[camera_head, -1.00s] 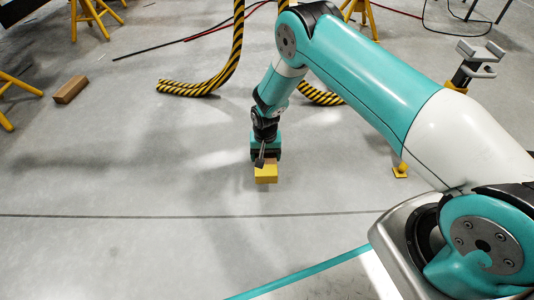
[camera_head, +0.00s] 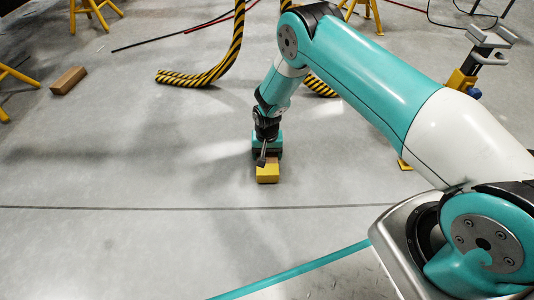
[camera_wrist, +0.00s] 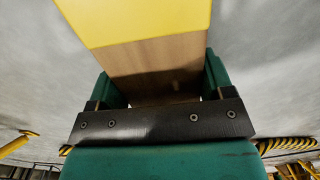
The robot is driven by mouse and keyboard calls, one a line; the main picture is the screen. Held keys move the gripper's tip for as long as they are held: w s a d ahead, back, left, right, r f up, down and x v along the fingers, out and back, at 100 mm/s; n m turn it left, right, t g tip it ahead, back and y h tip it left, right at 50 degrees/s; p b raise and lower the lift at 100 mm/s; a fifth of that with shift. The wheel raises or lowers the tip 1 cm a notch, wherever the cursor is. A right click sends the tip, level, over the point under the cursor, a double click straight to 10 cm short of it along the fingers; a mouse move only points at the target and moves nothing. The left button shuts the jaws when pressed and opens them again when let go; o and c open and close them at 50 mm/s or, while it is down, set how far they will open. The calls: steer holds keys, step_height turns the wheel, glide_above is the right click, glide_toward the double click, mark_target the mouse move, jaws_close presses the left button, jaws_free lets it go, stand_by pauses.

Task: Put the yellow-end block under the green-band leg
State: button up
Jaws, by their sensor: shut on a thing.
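The yellow-end block (camera_head: 267,173) is wooden with a bright yellow end. My gripper (camera_head: 267,158) is shut on it, near the middle of the head view. In the wrist view the block's yellow end (camera_wrist: 140,20) points away from the palm, with bare wood (camera_wrist: 155,62) between the two green fingers. The block is low over the floor; I cannot tell whether it touches. I cannot make out a green band on any leg. A post with a grey forked top (camera_head: 490,45) and a yellow part (camera_head: 460,80) stands at the right, partly hidden by my arm.
A plain wooden block (camera_head: 68,80) lies at the far left near yellow stand legs (camera_head: 18,75). Black-and-yellow striped hose (camera_head: 205,77) lies behind my gripper. Yellow stands (camera_head: 95,12) and cables are at the back.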

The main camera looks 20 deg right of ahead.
steer(key=shift+f, duration=0.45)
steer(key=o, duration=1.1)
step_height(320, 180, up, 8)
steer(key=p, duration=0.4)
steer(key=shift+f+p, duration=0.25)
steer(key=shift+p, duration=0.15)
